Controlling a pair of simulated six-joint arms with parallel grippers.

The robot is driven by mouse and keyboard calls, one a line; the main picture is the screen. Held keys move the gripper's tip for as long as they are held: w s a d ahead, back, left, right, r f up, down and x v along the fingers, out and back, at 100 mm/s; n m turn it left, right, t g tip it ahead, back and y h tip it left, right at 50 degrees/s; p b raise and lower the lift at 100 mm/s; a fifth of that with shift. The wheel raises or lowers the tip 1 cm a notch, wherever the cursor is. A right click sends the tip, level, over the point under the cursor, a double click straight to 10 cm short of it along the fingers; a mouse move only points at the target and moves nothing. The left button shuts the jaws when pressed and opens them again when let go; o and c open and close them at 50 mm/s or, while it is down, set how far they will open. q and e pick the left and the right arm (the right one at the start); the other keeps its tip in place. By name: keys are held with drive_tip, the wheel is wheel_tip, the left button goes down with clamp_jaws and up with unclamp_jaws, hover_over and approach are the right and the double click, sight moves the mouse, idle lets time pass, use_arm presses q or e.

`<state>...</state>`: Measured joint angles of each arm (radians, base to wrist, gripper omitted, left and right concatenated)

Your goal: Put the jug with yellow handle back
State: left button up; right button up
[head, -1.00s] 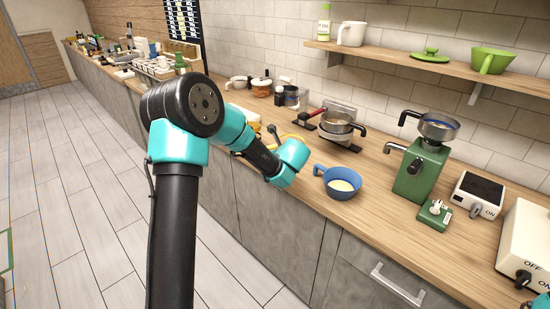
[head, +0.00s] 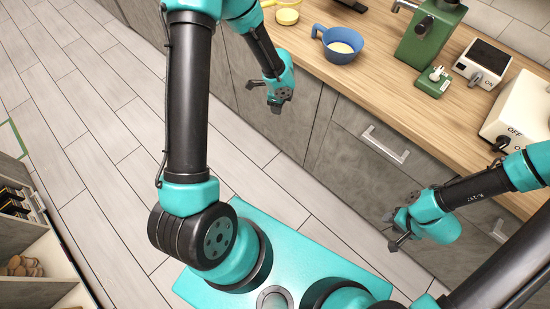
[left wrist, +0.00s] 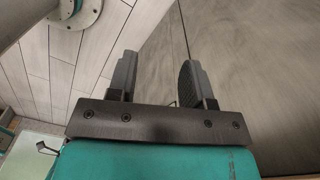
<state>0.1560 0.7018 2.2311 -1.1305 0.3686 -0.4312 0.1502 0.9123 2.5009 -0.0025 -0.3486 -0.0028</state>
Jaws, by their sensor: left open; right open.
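A small yellow jug (head: 287,17) with a yellow handle stands on the counter at the top edge of the head view, partly cut off by the frame. A blue jug (head: 341,46) with a blue handle and pale contents stands to its right. My left gripper (head: 264,96) is open and empty in front of the cabinet doors, lower than the counter top and apart from both jugs. Its two spread fingers also show in the left wrist view (left wrist: 155,75), with nothing between them. My right gripper (head: 391,231) is open and empty in front of the drawers at the right.
The wooden counter (head: 385,88) has a bare strip along its front. A green grinder (head: 428,35), a small green box (head: 432,82), a white scale (head: 482,64) and a white switch box (head: 520,112) stand on it. A drawer handle (head: 385,144) juts out. Shelving (head: 22,225) is at left.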

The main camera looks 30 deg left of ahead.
use_arm(q)
drive_tip(key=s+d+f+n+h, duration=0.1)
drive_tip(key=s+d+f+n, duration=0.3)
drive_tip(key=s+n, duration=0.4)
drive_tip(key=s+d+f+n+h, duration=0.2)
drive_tip(key=s+d+f+n, duration=0.2)
drive_tip(key=s+n, duration=0.4)
drive_tip(key=shift+s+f+n+t+h, duration=0.35)
drive_tip(key=shift+f+n, duration=0.2)
drive_tip(key=shift+n, duration=0.25)
